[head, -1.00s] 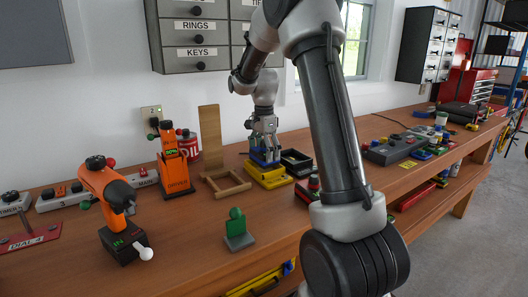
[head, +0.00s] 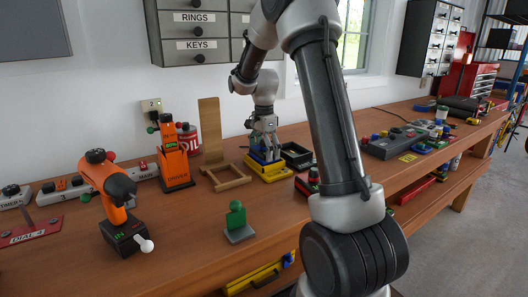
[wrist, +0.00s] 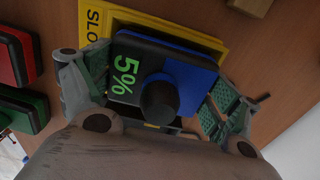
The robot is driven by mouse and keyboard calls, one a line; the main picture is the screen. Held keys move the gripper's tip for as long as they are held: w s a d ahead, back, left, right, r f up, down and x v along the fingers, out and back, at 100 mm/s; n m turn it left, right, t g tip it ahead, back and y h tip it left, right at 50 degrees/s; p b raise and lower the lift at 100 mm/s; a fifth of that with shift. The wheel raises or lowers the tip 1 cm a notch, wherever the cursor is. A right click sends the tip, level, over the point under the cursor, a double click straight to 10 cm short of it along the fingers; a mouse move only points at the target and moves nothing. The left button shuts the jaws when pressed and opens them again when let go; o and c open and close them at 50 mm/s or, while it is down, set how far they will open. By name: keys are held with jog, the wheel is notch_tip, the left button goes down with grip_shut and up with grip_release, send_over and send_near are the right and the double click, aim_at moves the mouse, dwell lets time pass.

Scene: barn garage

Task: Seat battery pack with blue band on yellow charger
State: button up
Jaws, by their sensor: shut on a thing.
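The battery pack with blue band (wrist: 195,72) is black and blue, with a round black knob and a green "5%" display in the wrist view. The yellow charger (wrist: 208,38) lies under it, its rim showing along two sides with part of a "SLO" label. In the head view the yellow charger (head: 272,176) stands on the bench below my gripper (head: 264,147), and the pack's blue part shows between them. In the wrist view my gripper (wrist: 155,98) is shut on the pack, a finger at each side. I cannot tell whether the pack is fully down in the charger.
A black tray (head: 297,154) stands right of the charger, and a wooden frame (head: 226,178) left. Red (wrist: 14,58) and green (wrist: 22,112) packs show at the wrist view's left. An orange drill (head: 110,183) and green-topped stand (head: 237,218) are on the bench.

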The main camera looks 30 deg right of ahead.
jog(key=shift+f, duration=0.4)
dwell(0.7)
jog(key=o, duration=1.1)
jog(key=shift+c, duration=0.2)
jog(key=shift+r, duration=4.5)
